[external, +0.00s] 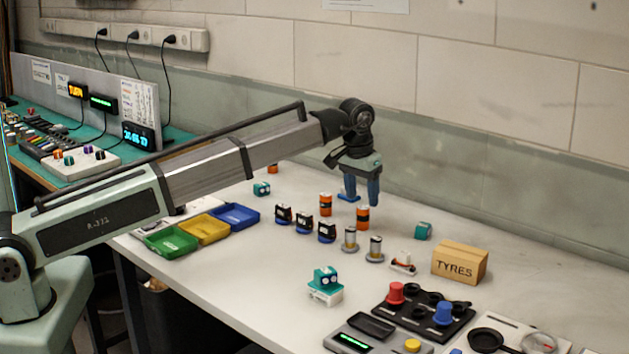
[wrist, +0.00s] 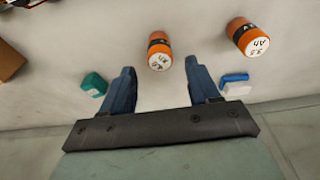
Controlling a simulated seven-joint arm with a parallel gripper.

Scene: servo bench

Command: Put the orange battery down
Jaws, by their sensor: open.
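Two orange-and-black batteries with white tops stand upright on the bench. The right one (external: 362,217) is just below my gripper (external: 361,203) in the external view. In the wrist view this battery (wrist: 159,50) shows between and just beyond the fingertips, with clear gaps on both sides. The other battery (external: 325,204) stands to its left; in the wrist view it (wrist: 248,37) lies outside the fingers, to the right. My gripper (wrist: 160,67) is open and empty, its blue fingers apart and pointing down. A further orange item (external: 272,168) is partly hidden behind my arm.
Several dark blocks (external: 304,223) and two silver cylinders (external: 349,240) stand in front of the batteries. Green, yellow and blue trays (external: 205,228) lie left. A blue-and-white piece (wrist: 235,84) lies near the fingers.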

